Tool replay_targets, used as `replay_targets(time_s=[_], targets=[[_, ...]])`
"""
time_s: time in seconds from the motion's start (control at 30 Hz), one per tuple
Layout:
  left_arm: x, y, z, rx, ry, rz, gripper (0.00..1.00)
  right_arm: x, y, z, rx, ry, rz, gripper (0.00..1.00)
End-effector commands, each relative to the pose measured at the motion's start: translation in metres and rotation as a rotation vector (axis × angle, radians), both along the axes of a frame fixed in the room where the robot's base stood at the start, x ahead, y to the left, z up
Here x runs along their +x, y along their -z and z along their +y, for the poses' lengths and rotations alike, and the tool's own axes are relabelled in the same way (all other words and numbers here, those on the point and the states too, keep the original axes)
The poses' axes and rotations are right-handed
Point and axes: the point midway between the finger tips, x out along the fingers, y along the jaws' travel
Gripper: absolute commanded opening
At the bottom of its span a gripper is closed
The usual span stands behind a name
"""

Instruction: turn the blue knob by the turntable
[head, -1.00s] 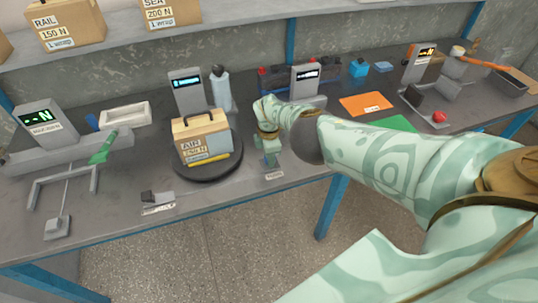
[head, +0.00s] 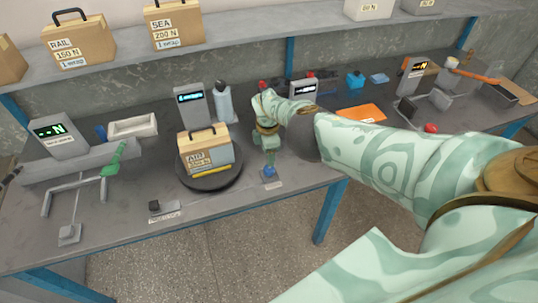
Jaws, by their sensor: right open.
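The blue knob (head: 269,171) sits near the front edge of the table, just right of the turntable. The black round turntable (head: 208,183) carries a cardboard box (head: 208,153) marked AIR, with a dark handle and a yellow strip. My right gripper (head: 269,159) points down just above the blue knob, open and empty. Whether its fingertips touch the knob cannot be told. My left gripper is not in view.
A grey stand with a lit display (head: 193,103) and a grey bottle (head: 224,104) are behind the turntable. A green-handled lever device (head: 113,160) is at left. An orange sheet (head: 360,113) lies right, behind my forearm. A small label (head: 268,185) fronts the knob.

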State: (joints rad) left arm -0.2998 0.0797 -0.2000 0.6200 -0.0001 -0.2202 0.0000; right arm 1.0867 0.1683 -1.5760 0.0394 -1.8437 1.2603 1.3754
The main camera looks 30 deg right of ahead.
Motion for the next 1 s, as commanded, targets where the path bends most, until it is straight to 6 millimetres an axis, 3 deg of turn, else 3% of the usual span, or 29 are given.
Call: replay_targets(time_s=[0.03,0.1,0.3,1.0], targets=[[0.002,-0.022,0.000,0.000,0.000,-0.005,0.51,0.001,-0.026,0.000,0.000,0.000,-0.003,0.57],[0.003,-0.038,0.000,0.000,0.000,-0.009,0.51,0.000,-0.043,0.000,0.000,0.000,-0.002,0.57],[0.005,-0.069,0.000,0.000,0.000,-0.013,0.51,0.001,-0.077,0.000,0.000,-0.001,-0.001,0.57],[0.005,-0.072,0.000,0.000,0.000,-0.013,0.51,-0.001,-0.076,0.006,0.013,-0.016,-0.002,0.57]])
